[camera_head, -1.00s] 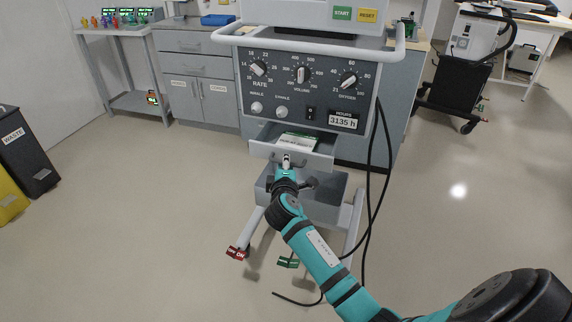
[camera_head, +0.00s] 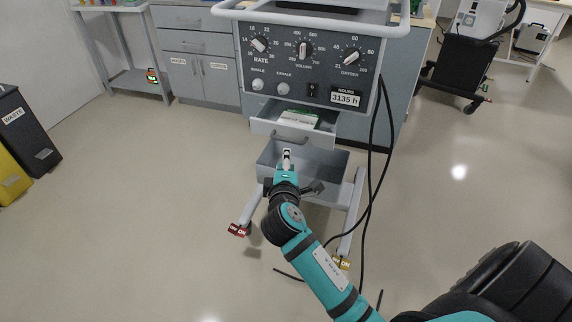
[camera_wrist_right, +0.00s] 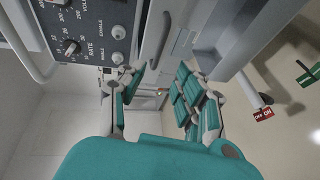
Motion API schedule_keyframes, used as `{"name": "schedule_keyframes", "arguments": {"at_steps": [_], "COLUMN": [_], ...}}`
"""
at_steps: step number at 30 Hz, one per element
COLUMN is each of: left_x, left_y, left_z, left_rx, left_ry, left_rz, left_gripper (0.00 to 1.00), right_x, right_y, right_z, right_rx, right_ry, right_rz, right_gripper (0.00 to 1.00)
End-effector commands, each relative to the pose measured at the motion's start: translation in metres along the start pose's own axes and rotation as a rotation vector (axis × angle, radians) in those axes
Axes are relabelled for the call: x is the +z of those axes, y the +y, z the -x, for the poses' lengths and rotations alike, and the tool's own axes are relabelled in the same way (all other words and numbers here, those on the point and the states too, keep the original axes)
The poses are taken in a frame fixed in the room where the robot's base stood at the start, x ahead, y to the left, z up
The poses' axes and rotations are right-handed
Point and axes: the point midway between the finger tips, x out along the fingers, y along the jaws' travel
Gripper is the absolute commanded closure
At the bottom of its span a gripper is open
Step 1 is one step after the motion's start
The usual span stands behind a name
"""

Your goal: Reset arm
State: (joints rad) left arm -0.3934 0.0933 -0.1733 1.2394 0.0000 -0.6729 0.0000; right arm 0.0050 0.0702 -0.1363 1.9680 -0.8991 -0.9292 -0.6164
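The grey ventilator (camera_head: 310,65) stands on a wheeled frame with dials, switches and an hour meter on its panel. Its drawer (camera_head: 262,127) is pulled out, with a white and green item (camera_head: 299,119) inside. My right arm comes in from the lower right. My right gripper (camera_head: 287,156) is below the drawer front and its handle (camera_head: 292,139), in front of an open grey bin (camera_head: 325,165). In the right wrist view, the fingers of this gripper (camera_wrist_right: 160,88) are spread apart with nothing visible between them. My left gripper is not in view.
A red brake tag (camera_head: 239,230) and a yellow one (camera_head: 341,263) sit at the frame's feet. Black cables (camera_head: 371,190) hang down the right side to the floor. Waste bins (camera_head: 28,130) stand at left, a black cart (camera_head: 458,85) at right.

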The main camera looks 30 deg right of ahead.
Motion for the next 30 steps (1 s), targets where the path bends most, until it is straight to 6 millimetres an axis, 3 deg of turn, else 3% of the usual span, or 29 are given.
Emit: {"name": "schedule_keyframes", "arguments": {"at_steps": [6,22,26,29,30], "left_x": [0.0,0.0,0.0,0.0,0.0], "left_y": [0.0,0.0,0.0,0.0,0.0], "left_z": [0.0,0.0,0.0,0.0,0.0], "left_rx": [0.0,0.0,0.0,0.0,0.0], "left_ry": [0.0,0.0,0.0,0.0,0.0], "left_rz": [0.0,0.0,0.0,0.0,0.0], "left_gripper": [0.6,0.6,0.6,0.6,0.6], "right_x": [0.0,0.0,-0.002,-0.003,-0.002], "right_y": [0.001,-0.003,-0.042,-0.103,-0.133], "right_z": [0.013,0.013,0.011,0.013,0.016], "right_rx": [0.001,-0.007,-0.088,-0.219,-0.284], "right_ry": [-0.001,0.001,0.022,0.045,0.051], "right_rz": [0.0,-0.001,-0.023,-0.07,-0.096], "right_gripper": [0.67,0.67,0.67,0.67,0.67]}}
